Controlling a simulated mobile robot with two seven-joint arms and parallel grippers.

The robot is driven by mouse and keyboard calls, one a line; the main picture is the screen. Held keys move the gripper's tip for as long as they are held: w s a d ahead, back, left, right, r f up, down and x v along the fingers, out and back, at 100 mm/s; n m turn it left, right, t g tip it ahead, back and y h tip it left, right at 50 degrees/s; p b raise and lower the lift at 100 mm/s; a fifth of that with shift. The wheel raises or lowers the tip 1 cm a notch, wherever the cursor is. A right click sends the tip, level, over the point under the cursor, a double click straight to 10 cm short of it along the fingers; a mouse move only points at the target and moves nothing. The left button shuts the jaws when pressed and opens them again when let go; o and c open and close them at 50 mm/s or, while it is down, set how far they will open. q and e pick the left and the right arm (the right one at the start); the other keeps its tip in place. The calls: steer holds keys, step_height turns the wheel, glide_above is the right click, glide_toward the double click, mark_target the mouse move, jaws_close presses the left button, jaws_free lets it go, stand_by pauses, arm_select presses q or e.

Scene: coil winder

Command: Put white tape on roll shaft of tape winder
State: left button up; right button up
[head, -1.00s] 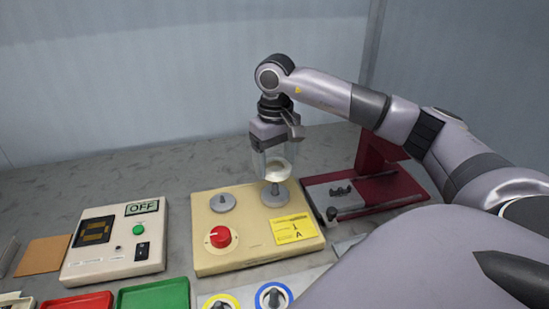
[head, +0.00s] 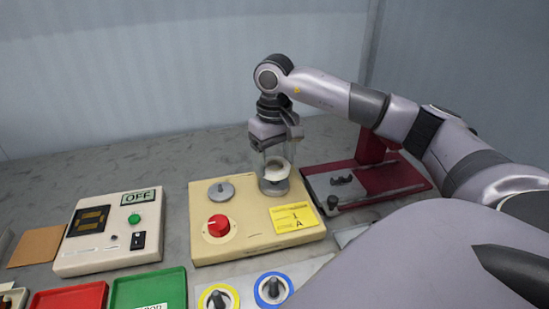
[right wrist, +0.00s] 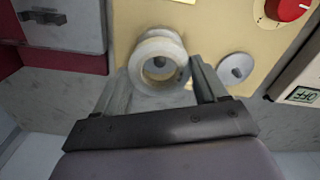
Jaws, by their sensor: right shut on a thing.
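The tape winder (head: 230,245) is a beige box with a red knob, a yellow label and two grey round shaft discs. The left disc (head: 221,191) is bare, with a short peg. My right gripper (head: 272,160) points down over the right disc (head: 273,188), shut on the white tape (head: 277,168). The tape is a pale ring, right above that disc and partly hidden by the fingers. In the right wrist view the tape (right wrist: 136,62) sits between the fingers with its hole showing. I cannot tell whether the shaft is inside the hole. My left gripper is not in view.
A red-based device (head: 400,190) stands close to the right of the winder. A white control box (head: 105,258) reading OFF is at left. Green (head: 150,285) and red (head: 68,298) trays and a plate with yellow and blue rings (head: 245,285) lie in front.

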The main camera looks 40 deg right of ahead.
steer(key=shift+f+b, duration=1.15)
steer(key=shift+f, duration=0.6)
steer(key=o, duration=1.1)
steer(key=shift+r, duration=0.1)
step_height(320, 180, up, 6)
steer(key=shift+r, duration=0.5)
